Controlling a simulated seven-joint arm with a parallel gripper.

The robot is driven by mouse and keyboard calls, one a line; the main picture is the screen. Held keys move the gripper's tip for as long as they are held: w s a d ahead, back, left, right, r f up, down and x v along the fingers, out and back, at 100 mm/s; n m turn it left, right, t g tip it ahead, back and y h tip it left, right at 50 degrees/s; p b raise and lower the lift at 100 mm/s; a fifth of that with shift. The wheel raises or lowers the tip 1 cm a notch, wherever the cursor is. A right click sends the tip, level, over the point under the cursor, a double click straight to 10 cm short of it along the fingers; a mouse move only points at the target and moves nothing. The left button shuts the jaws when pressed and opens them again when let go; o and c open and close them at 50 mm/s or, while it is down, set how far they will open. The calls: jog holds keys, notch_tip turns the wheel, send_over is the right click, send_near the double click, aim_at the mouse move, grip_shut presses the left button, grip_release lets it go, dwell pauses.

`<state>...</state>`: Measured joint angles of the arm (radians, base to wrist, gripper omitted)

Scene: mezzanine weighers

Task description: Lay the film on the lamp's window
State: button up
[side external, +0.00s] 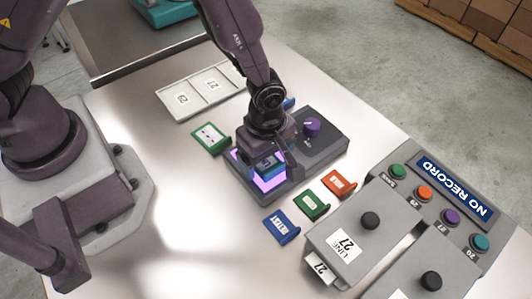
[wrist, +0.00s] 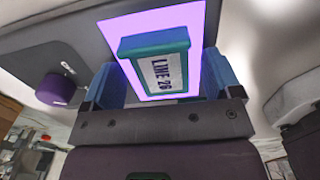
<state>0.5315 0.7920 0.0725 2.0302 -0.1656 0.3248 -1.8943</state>
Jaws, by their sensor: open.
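The film (wrist: 158,62), a teal-framed piece with a white label that seems to read "LINE 26", lies over the lamp's glowing violet window (wrist: 198,22) in the wrist view. The window also shows in the side view (side external: 270,183), mostly covered by my gripper (side external: 268,165). In the wrist view my gripper (wrist: 165,80) is open, its blue-padded fingers on either side of the film with small gaps. Whether the film lies fully flat on the window I cannot tell. The lamp (side external: 326,150) is a grey box with a purple knob (side external: 312,127).
Blue (side external: 282,227), green (side external: 311,205) and orange (side external: 339,182) badges lie in front of the lamp; another green one (side external: 210,138) lies left. A white tray (side external: 178,100) is behind. A grey panel (side external: 440,205) with coloured buttons and a "LINE 27" lidded box (side external: 355,235) stand right.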

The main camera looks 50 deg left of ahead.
aim_at(266, 162)
jog(key=shift+r, duration=0.1)
jog(key=s+a+r+m+t+h, duration=0.1)
jog(key=a+r+m, duration=0.3)
jog(key=r, duration=0.8)
jog(key=s+a+r+m+t, duration=0.15)
jog(key=a+r+m, duration=0.25)
jog(key=r, duration=0.9)
jog(key=s+a+r+m+t+y, duration=0.1)
jog(key=s+a+r+m+t, duration=0.2)
jog(key=s+a+r+m, duration=0.3)
jog(key=s+a+m, duration=0.2)
jog(key=s+m, duration=0.1)
jog(key=m, duration=0.1)
jog(key=shift+s+r, duration=0.2)
